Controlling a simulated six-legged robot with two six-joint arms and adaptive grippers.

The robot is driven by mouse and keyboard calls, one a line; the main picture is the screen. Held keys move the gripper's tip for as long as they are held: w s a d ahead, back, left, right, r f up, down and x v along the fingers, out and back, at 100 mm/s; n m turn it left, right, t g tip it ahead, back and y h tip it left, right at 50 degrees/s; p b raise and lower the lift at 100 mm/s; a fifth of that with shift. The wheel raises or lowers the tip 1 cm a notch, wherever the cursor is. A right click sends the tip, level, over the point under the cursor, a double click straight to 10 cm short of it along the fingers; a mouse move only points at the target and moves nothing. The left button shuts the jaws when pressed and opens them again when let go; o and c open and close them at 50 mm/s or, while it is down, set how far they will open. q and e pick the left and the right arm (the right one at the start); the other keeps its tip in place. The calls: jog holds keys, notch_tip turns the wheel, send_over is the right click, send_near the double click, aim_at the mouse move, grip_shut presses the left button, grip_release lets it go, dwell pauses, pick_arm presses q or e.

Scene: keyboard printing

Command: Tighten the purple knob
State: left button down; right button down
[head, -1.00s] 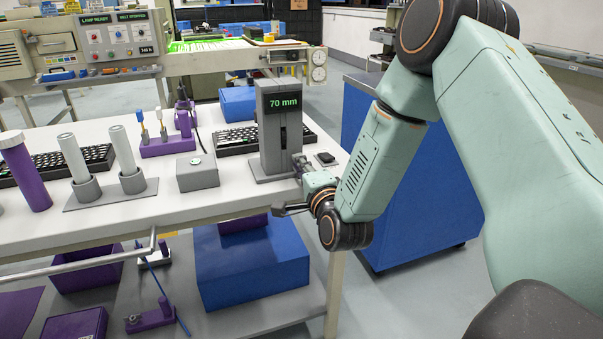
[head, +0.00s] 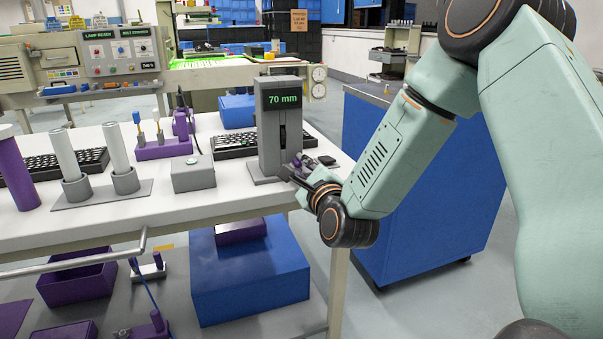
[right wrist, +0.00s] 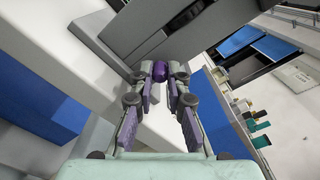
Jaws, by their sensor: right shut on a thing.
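The purple knob (right wrist: 159,70) sits low on the grey height gauge, between the fingertips of my right gripper (right wrist: 160,72) in the right wrist view. Both fingers touch it from either side. In the head view my right gripper (head: 303,172) is at the lower right side of the gauge (head: 268,130), whose display reads 70 mm. The knob is mostly hidden by the gripper there. My left gripper is not in view.
A grey box with a button (head: 193,176) and a black keyboard (head: 235,146) stand to the left. A blue cabinet (head: 440,210) stands behind my right arm.

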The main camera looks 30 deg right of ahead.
jog(key=shift+a+m, duration=0.1)
jog(key=shift+m, duration=0.2)
dwell(0.4)
jog(key=c, duration=1.3)
grip_release()
jog(key=shift+v, duration=3.75)
